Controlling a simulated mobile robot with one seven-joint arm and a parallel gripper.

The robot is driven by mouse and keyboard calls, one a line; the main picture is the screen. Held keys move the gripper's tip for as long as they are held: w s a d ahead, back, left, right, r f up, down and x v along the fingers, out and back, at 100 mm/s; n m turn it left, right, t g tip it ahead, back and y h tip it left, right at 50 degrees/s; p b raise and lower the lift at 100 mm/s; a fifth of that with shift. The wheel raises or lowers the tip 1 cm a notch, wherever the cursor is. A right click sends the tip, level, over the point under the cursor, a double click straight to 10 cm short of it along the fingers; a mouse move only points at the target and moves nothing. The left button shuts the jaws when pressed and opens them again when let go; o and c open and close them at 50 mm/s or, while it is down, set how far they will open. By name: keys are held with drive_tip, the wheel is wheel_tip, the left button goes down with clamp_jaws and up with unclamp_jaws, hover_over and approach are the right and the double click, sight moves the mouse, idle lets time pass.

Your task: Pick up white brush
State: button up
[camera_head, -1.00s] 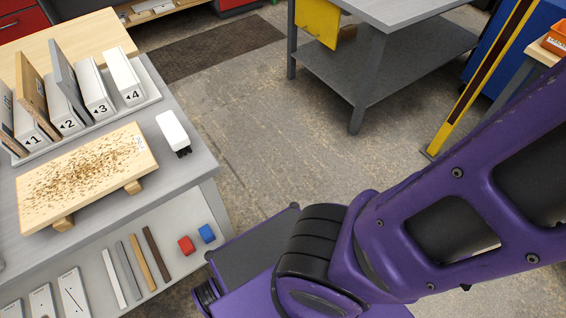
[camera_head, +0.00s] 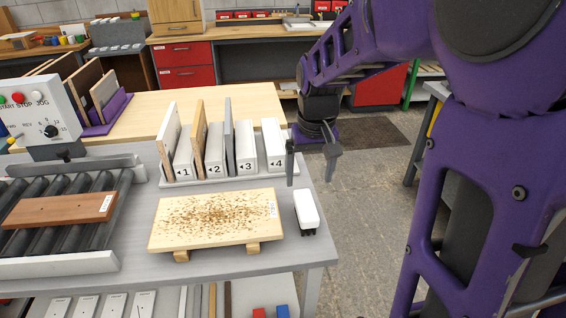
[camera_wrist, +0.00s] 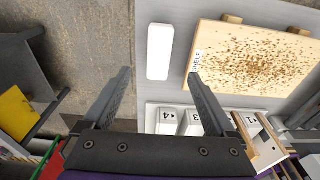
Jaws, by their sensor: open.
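The white brush (camera_head: 306,209) lies on the grey table near its right edge, with dark bristles showing at its near end. In the wrist view the brush (camera_wrist: 160,52) shows from above as a white rounded bar, beyond the fingertips. My gripper (camera_head: 311,168) is open and empty. It hangs above and behind the brush, near the slot numbered 4, with its fingers pointing down. In the wrist view my gripper (camera_wrist: 160,75) has its two fingers spread wide, with the brush apart from both.
A light board covered with brown specks (camera_head: 217,219) rests on two feet left of the brush. A numbered rack (camera_head: 225,182) with upright boards stands behind. A roller conveyor (camera_head: 62,255) with a brown board is at the left. Open floor lies right of the table.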

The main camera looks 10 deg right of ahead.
sight(306, 204)
drive_tip(key=f, duration=0.3)
drive_tip(key=w+f+b, duration=0.1)
drive_tip(key=f, duration=0.3)
drive_tip(key=w+f, duration=0.1)
drive_tip(key=f, duration=0.3)
drive_tip(key=shift+f+b, duration=0.1)
drive_tip(key=shift+b, duration=0.2)
drive_tip(key=shift+d, duration=0.1)
clamp_jaws()
